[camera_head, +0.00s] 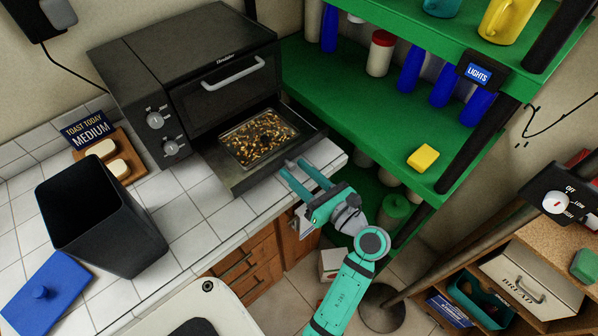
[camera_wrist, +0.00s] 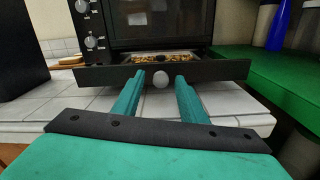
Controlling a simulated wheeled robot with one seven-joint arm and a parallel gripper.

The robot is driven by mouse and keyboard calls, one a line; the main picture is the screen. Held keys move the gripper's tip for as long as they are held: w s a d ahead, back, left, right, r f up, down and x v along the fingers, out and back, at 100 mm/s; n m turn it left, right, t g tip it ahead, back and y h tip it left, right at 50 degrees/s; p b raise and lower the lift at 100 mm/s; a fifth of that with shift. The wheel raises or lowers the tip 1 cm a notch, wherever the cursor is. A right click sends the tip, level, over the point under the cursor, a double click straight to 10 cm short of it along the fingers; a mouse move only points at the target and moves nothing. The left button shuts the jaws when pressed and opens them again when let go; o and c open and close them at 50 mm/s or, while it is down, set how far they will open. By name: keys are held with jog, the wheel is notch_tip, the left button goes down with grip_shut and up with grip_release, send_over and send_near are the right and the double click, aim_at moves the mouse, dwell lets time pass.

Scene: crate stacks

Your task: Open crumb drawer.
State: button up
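The black toaster oven (camera_head: 190,75) stands on the white tiled counter, its glass door shut. Its crumb drawer (camera_head: 248,182) at the bottom is pulled out, showing a metal tray of brown and golden crumbs (camera_head: 258,138). In the wrist view, the drawer front (camera_wrist: 105,76) faces me with a round grey knob (camera_wrist: 160,79) at its middle. My teal gripper (camera_head: 293,167) is just in front of the drawer; its open fingers (camera_wrist: 159,80) point at it on either side of the knob, with gaps visible.
A black bin (camera_head: 100,220), a blue lid (camera_head: 45,295) and bread slices on a board (camera_head: 110,158) are left of the drawer. A green shelf rack (camera_head: 380,100) stands close at the right. White tiles before the drawer are clear.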

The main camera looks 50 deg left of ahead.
jog(key=shift+d, duration=0.1)
jog(key=d, duration=1)
jog(key=shift+d, duration=0.4)
jog(key=shift+w, duration=0.1)
jog(key=s+d+r+m+t+h, duration=0.1)
jog(key=s+d+r+m+t, duration=0.4)
jog(key=m+t, duration=0.7)
jog(key=s+d+m+t+h, duration=0.15)
jog(key=d+m+t, duration=0.55)
jog(key=m, duration=0.8)
jog(key=s+d+f+m+g+h, duration=0.1)
jog(key=s+d+f+m+h, duration=0.5)
jog(key=m, duration=0.6)
jog(key=s+d+f+m+g+h, duration=0.2)
jog(key=s+d+f+m+h, duration=0.3)
jog(key=m, duration=0.7)
notch_tip(320, 180, down, 3)
jog(key=d+h, duration=0.2)
jog(key=h, duration=0.2)
jog(key=shift+s+f+m, duration=0.15)
jog(key=shift+s+m, duration=0.25)
